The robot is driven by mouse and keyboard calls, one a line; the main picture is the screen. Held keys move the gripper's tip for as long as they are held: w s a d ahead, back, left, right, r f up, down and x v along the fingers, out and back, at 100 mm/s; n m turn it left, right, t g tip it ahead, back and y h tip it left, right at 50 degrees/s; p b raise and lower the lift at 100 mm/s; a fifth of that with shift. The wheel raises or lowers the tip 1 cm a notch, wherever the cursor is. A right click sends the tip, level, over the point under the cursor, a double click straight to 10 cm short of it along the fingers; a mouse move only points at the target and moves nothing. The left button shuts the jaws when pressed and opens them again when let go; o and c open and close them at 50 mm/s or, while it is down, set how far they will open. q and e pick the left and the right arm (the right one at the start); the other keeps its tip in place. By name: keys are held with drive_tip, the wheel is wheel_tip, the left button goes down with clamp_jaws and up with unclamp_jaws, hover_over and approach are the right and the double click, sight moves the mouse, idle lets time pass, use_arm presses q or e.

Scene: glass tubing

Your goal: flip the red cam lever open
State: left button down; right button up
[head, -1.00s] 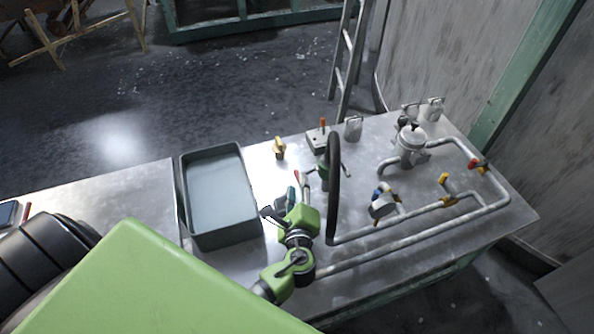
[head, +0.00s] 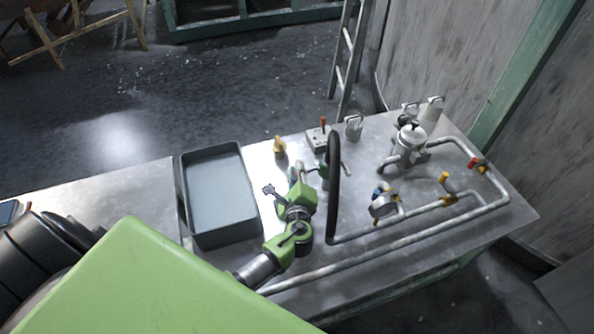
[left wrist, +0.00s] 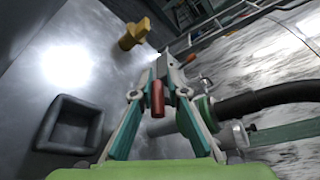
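The red cam lever (left wrist: 157,98) shows in the left wrist view as a short red handle between the two teal fingers. In the head view my left gripper (head: 297,173) is at the hose coupling and largely hides the lever. In the left wrist view the fingers of the left gripper (left wrist: 160,76) lean inward around the lever; whether they press on it is not clear. The green and grey coupling (left wrist: 207,112) is just right of the fingers, with the black hose (head: 334,185) arching from it. My right gripper is not in view.
A grey tray (head: 251,190) stands left of the gripper. A brass fitting (head: 279,147) and a small box with a red-tipped switch (head: 318,138) stand behind it. Pipes with valves (head: 447,201) and a metal vessel (head: 411,138) fill the right of the bench.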

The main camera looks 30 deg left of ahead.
use_arm(q)
drive_tip(key=shift+r+p, duration=0.25)
drive_tip(key=shift+p, duration=0.15)
drive_tip(key=r+m+p, duration=0.1)
drive_tip(key=p, duration=0.2)
drive_tip(key=shift+r+g, duration=0.1)
drive_tip(key=shift+g, duration=0.3)
drive_tip(key=shift+m+p, duration=0.5)
drive_tip(key=shift+p, duration=0.3)
drive_tip(key=shift+g, duration=0.3)
drive_tip(key=shift+s, duration=0.1)
drive_tip(key=c, duration=2)
unclamp_jaws()
drive_tip(key=shift+y, duration=0.3)
drive_tip(key=shift+d, duration=0.1)
drive_tip(key=v, duration=1.1)
drive_tip(key=shift+s+d, duration=0.2)
drive_tip(key=shift+s, duration=0.15)
